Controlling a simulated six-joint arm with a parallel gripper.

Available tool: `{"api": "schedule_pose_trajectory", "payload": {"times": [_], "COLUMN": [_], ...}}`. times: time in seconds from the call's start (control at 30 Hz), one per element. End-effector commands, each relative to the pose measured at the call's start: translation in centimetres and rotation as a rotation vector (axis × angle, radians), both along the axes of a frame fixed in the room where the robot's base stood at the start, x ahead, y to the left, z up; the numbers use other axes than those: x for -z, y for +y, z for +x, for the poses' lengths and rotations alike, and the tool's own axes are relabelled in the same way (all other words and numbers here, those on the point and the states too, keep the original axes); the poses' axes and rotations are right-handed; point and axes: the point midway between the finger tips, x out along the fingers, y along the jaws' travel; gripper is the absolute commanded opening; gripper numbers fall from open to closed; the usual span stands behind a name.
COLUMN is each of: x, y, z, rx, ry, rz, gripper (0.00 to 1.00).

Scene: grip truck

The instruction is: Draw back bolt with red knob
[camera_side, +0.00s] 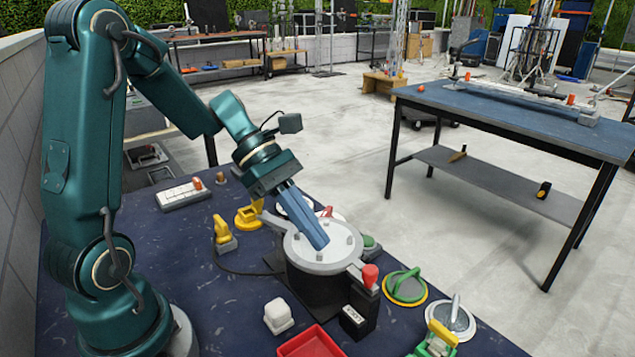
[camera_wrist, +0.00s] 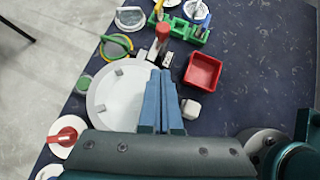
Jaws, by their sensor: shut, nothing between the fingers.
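The red knob (camera_side: 370,274) sits on the grey bolt at the front right edge of a round drum with a pale lid (camera_side: 300,248). In the wrist view the red knob (camera_wrist: 162,31) stands beyond my fingertips, at the lid's upper right edge. My gripper (camera_side: 319,244) points down over the lid, its blue fingers shut and empty. In the wrist view my gripper (camera_wrist: 160,74) covers part of the lid (camera_wrist: 122,90). The tips are apart from the knob; I cannot tell whether they touch the lid.
Around the drum are a red tray (camera_side: 311,343), a white block (camera_side: 278,316), a green-and-yellow ring handle (camera_side: 405,287), a black box (camera_side: 356,320) and yellow fixtures (camera_side: 223,235). A green holder (camera_wrist: 182,34) is close behind the knob.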

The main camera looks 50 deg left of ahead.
Motion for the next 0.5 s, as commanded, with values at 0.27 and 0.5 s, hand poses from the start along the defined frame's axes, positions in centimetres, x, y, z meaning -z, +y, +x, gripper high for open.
{"api": "schedule_pose_trajectory", "payload": {"times": [0.27, 0.5], "x": [1.5, 1.4], "y": [-3.6, -5.0], "z": [1.1, 1.6], "rx": [0.006, 0.002], "ry": [0.0, -0.001], "rz": [0.0, 0.0], "gripper": [0.0, 0.0]}}
